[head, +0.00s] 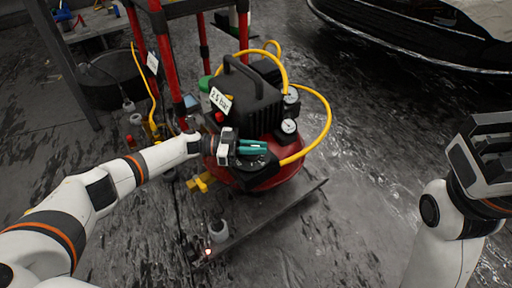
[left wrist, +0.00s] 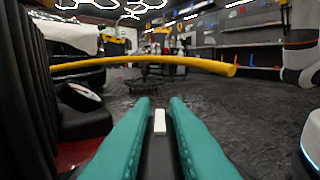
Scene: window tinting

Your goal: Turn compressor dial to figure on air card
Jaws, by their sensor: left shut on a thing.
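The compressor (head: 262,105) is black on top with a red tank below, on a low flat board. An air card (head: 220,100) on its top reads "2.5 bar". The dark dial (head: 255,165) is low on its front, partly covered by my left gripper (head: 264,148). In the left wrist view, the teal fingers (left wrist: 162,102) lie on both sides of a dark piece with a white mark (left wrist: 160,122), the dial's knob. The left gripper is shut on it. My right gripper (head: 490,150) is at the right edge, away from the compressor; its fingers cannot be made out.
Two round gauges, upper (head: 291,96) and lower (head: 289,126), sit on the compressor's right side. A yellow hose (head: 328,115) loops out to the right. A red-legged stand (head: 172,55) is behind. A dark car (head: 415,35) is at the back right. Floor between is clear.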

